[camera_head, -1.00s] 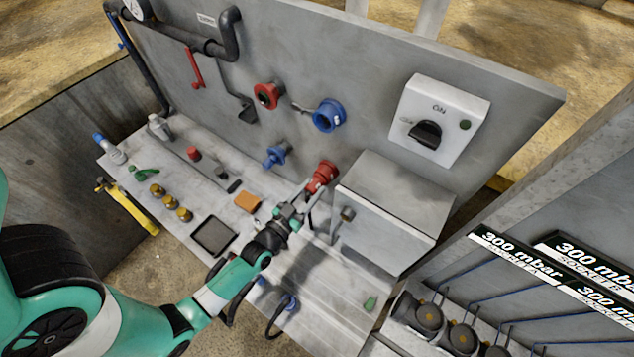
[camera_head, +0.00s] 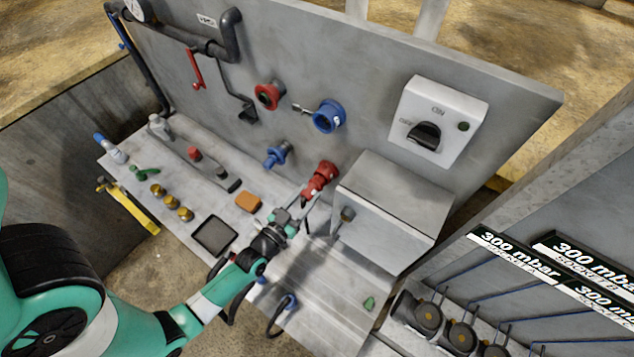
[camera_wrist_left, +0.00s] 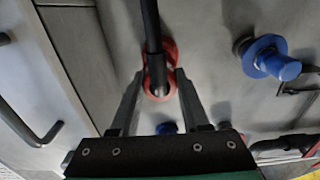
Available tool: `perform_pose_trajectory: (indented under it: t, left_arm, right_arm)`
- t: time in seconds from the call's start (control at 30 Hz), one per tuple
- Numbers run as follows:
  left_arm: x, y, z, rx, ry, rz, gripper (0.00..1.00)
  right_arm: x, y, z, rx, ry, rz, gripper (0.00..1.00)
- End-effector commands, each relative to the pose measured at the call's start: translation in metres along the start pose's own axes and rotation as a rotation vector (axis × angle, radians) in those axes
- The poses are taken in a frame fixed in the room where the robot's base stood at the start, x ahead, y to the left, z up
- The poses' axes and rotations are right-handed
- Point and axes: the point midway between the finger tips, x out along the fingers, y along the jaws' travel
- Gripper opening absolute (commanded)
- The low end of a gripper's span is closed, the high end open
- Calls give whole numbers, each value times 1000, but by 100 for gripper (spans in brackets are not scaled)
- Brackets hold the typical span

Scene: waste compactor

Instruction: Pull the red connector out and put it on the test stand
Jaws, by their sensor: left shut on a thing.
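The red connector (camera_head: 321,176) sits at the lower part of the grey upright panel, just left of a grey metal box. My left gripper (camera_head: 309,195) reaches it from the front and is shut on it. In the left wrist view the red connector (camera_wrist_left: 160,72) shows as a red ring between the two fingers, with a dark cable or rod running up from it. Whether it is still seated in a socket is not clear. I cannot tell which part is the test stand. My right gripper is not in view.
The grey box (camera_head: 390,215) stands close on the right. A blue connector (camera_head: 276,156), a blue socket (camera_head: 328,116) and a red socket (camera_head: 267,95) are on the panel (camera_head: 300,60). An orange block (camera_head: 248,202) and a dark tray (camera_head: 214,236) lie on the bench to the left.

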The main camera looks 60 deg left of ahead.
Motion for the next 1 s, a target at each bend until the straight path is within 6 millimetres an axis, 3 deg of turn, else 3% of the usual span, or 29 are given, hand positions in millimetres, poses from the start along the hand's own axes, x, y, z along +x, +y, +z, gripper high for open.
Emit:
perform_pose_trajectory:
  t: [1.0]
  left_arm:
    - [-42, 0, -1, 0, 2, 1, 0]
  right_arm:
    - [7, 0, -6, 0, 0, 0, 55]
